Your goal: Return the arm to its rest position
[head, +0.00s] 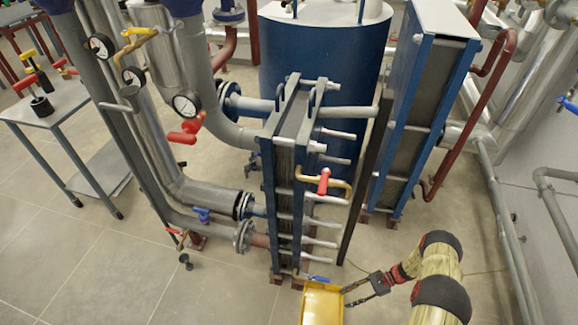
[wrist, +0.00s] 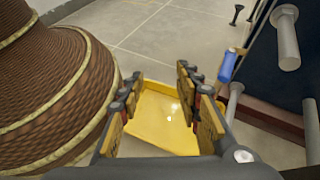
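My gripper (head: 350,293) is at the lower middle of the head view, at the end of my arm, which comes in from the lower right. In the wrist view its two fingers (wrist: 160,78) stand apart with nothing between them. A yellow tray (head: 322,304) lies just left of the fingertips in the head view. The tray also shows beyond and below the fingers in the wrist view (wrist: 160,138). Whether the fingers touch the tray, I cannot tell.
The near plate exchanger (head: 284,185) stands close behind the tray, with bolts, a red-handled valve (head: 323,181) and a blue-handled valve (wrist: 229,65). A second exchanger (head: 410,120) and pipes (head: 505,230) stand right. A table (head: 62,103) is at left. Floor at lower left is mostly clear.

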